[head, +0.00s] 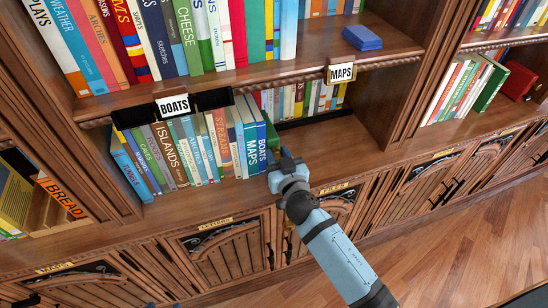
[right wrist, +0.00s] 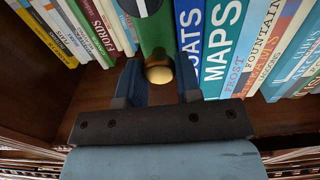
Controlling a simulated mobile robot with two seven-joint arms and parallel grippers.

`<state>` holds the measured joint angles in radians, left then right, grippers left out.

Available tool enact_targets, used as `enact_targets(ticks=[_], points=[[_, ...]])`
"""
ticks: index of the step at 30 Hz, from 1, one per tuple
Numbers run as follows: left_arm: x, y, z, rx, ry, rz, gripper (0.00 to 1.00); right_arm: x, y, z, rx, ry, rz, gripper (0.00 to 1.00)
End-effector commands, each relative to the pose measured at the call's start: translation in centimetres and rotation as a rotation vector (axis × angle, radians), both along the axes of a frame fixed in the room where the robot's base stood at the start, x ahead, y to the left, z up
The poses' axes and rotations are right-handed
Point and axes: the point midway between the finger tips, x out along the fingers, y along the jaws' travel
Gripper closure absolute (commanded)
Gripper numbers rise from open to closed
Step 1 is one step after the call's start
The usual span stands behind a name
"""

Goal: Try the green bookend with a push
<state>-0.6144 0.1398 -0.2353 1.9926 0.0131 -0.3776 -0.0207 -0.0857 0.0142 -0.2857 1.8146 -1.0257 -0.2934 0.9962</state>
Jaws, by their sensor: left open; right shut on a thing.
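The green bookend (head: 272,138) stands at the right end of the front row of books on the lower shelf, against the blue BOATS book (head: 262,140). In the right wrist view the green bookend (right wrist: 156,35) has a round gold knob (right wrist: 158,73) low on its front. My right gripper (right wrist: 159,88) is shut on it, one dark finger on each side. In the head view my right gripper (head: 280,160) reaches in from the lower right and hides the bookend's lower part. My left gripper is not in view.
Bare shelf board (head: 335,150) lies right of the bookend, up to a wooden upright. Another row of books (head: 300,100) stands further back. A BOATS label (head: 173,106) and a MAPS label (head: 341,72) hang from the shelf above. A blue block (head: 362,38) lies on the upper shelf.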

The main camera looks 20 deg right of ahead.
Motion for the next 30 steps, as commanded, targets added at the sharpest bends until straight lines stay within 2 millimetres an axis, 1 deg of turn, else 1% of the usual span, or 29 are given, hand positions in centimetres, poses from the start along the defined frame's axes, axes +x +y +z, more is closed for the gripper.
enact_targets(ticks=[1, 5, 29, 30], points=[[0.01, 0.00, -0.09, 0.000, 0.000, 0.000, 0.44, 0.09, -0.24, 0.01, -0.002, -0.001, -0.006, 0.97], [0.01, 0.00, -0.33, 0.000, 0.000, 0.000, 0.44, 0.08, -0.04, -0.02, -0.002, -0.001, -0.006, 0.97], [0.06, 0.02, -0.39, 0.000, -0.002, 0.001, 0.44, 0.05, 0.20, 0.08, 0.000, -0.002, -0.002, 0.97], [0.06, 0.02, -0.39, 0.000, -0.002, 0.001, 0.44, 0.05, 0.21, 0.08, 0.000, -0.002, -0.002, 0.59]])
